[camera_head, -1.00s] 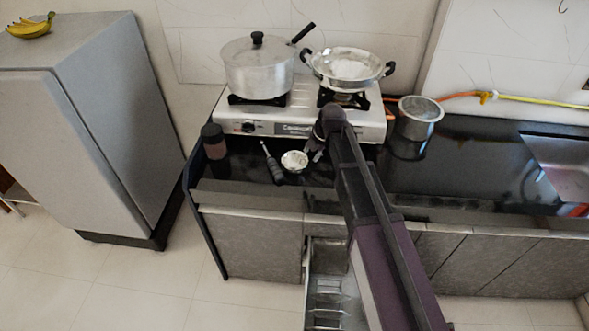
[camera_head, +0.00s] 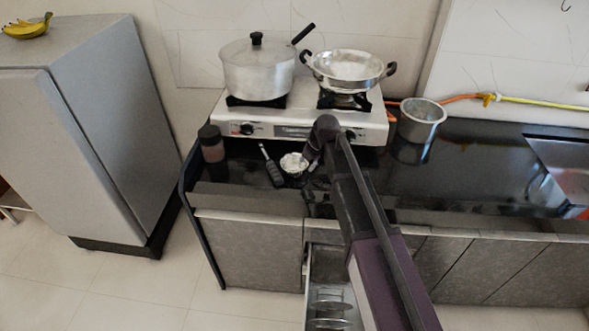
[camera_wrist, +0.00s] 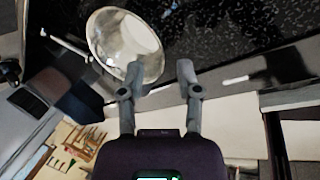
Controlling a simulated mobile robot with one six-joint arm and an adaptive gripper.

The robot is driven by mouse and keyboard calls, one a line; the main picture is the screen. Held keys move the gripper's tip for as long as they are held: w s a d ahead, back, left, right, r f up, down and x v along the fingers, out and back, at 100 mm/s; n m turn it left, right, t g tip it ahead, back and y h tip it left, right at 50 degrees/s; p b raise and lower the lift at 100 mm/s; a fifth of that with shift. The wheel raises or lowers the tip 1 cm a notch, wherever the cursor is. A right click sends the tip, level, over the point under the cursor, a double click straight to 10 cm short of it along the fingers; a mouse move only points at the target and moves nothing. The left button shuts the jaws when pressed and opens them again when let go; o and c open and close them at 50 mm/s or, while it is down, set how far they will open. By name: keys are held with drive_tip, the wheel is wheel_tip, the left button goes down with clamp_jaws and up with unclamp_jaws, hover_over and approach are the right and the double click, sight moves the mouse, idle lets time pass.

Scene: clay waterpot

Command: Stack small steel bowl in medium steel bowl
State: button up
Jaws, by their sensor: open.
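One shiny steel bowl (camera_head: 291,161) sits on the black counter in front of the stove, and it shows large in the wrist view (camera_wrist: 112,35). A lighter round patch shows inside it. I cannot tell whether this is its bottom or a second bowl nested in it, nor which size this bowl is. No other separate small bowl is clear on the counter. My gripper (camera_wrist: 161,71) is open at the bowl's rim. In the wrist view the left finger overlaps the rim and the right finger is outside it. Contact cannot be told.
A black-handled utensil (camera_head: 271,166) lies left of the bowl, and a dark-lidded jar (camera_head: 211,143) stands farther left. The stove (camera_head: 300,121) carries a lidded pot (camera_head: 258,75) and a two-handled pan (camera_head: 345,68). A steel pot (camera_head: 420,117) stands right. A drawer (camera_head: 330,290) is open below.

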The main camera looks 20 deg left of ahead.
sight(303, 171)
drive_tip(key=shift+b+x, duration=2.45)
drive_tip(key=shift+x, duration=0.2)
drive_tip(key=shift+s, duration=0.1)
drive_tip(key=shift+c, duration=0.2)
clamp_jaws()
